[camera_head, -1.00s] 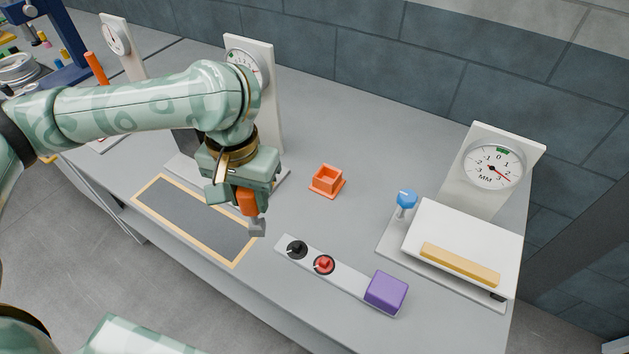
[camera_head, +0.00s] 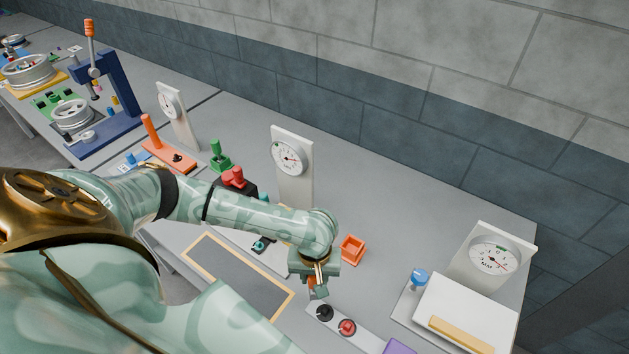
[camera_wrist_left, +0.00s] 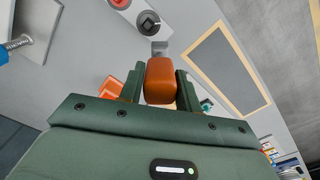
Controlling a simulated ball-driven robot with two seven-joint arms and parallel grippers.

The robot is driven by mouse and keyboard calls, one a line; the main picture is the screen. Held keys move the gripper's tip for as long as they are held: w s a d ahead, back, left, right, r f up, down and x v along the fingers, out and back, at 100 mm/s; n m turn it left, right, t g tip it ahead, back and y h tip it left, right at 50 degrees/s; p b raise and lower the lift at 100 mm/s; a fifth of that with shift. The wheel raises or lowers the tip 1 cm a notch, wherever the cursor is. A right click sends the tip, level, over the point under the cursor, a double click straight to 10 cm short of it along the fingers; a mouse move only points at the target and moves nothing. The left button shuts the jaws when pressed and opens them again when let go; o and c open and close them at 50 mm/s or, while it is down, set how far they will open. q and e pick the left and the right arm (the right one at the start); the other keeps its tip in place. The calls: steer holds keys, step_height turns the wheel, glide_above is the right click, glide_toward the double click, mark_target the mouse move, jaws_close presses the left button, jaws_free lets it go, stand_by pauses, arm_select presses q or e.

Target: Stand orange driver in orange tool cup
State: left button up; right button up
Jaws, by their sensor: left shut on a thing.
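My left gripper (camera_head: 315,282) is shut on the orange driver (camera_head: 311,281), above the bench. In the left wrist view the orange driver (camera_wrist_left: 161,80) has its thick handle between the two fingers (camera_wrist_left: 160,88), and its grey end points away from the palm. The orange tool cup (camera_head: 352,249) is a small square open cup on a flat base, standing empty on the bench. It is right of and behind my gripper, apart from the driver. In the left wrist view the tool cup (camera_wrist_left: 108,89) is partly hidden behind the gripper. My right gripper is not in view.
A strip with a black knob (camera_head: 324,313) and a red knob (camera_head: 346,328) lies just in front of my gripper. A dial gauge panel (camera_head: 292,165) stands behind my arm. A framed dark mat (camera_head: 238,279) is at left. The bench behind the cup is clear.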

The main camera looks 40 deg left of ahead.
arm_select(q)
steer(key=shift+r+n+p, duration=0.25)
steer(key=shift+n+p, duration=0.15)
steer(key=shift+p, duration=0.8)
steer(key=shift+w+f, duration=0.1)
steer(key=shift+w, duration=0.2)
steer(key=w, duration=0.7)
steer(key=w+b, duration=0.1)
steer(key=w, duration=0.3)
steer(key=shift+w+a+f, duration=0.1)
steer(key=shift+a+f, duration=0.1)
steer(key=shift+a, duration=0.1)
jaws_close()
steer(key=w+f+b, duration=0.4)
steer(key=w+b, duration=0.3)
steer(key=w, duration=0.1)
steer(key=shift+a+f, duration=0.15)
steer(key=shift+a, duration=0.1)
steer(key=shift+f+b, duration=0.35)
steer(key=shift+f, duration=0.25)
